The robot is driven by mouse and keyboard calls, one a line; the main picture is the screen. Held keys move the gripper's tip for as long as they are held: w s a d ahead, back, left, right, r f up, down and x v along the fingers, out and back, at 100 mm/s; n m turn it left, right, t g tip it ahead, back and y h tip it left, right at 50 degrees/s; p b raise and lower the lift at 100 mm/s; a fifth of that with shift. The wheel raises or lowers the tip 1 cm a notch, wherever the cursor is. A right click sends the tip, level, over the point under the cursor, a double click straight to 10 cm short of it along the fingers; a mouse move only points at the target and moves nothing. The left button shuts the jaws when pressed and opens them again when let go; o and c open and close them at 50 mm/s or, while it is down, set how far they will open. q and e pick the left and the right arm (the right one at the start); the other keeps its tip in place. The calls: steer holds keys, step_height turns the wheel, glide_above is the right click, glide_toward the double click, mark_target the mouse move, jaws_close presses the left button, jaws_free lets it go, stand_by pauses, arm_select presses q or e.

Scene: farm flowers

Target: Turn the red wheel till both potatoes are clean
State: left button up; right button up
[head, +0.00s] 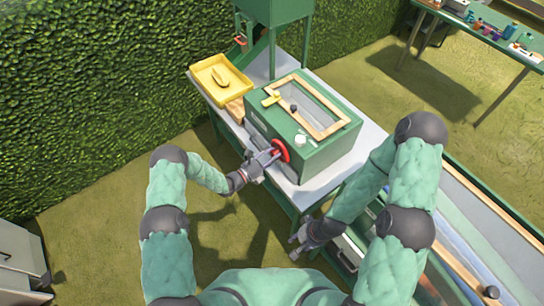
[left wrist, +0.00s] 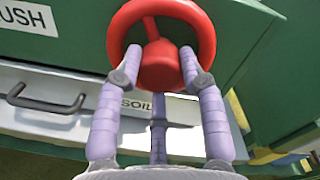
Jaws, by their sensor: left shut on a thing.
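The red wheel (head: 281,150) is on the front of a green box (head: 325,150) that stands on a grey table. My left gripper (head: 268,158) is at the wheel, shut on it; in the left wrist view its fingers reach up to the red wheel (left wrist: 160,62), at the rim and around the hub. My right gripper (head: 303,240) hangs low in front of the table, apart from the wheel; its jaws are too small to judge. The box has a wood-framed clear lid (head: 318,100). I cannot make out any potatoes in either view.
A yellow tray (head: 203,79) holding a yellow item stands left of the box. A green hopper (head: 275,12) rises behind. A drawer (left wrist: 60,112) marked "SOIL" is below the wheel. A hedge (head: 100,80) borders the left, and another table (head: 490,40) is far right.

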arm_select(q)
steer(key=shift+m, duration=0.3)
steer(key=shift+f+m+g+h+b, duration=0.1)
steer(key=shift+m+g+h+b, duration=0.1)
steer(key=shift+m+b, duration=5.7)
steer(key=shift+m+g+h+b, duration=0.2)
steer(key=shift+m+b, duration=2.4)
steer(key=shift+m, duration=6.5)
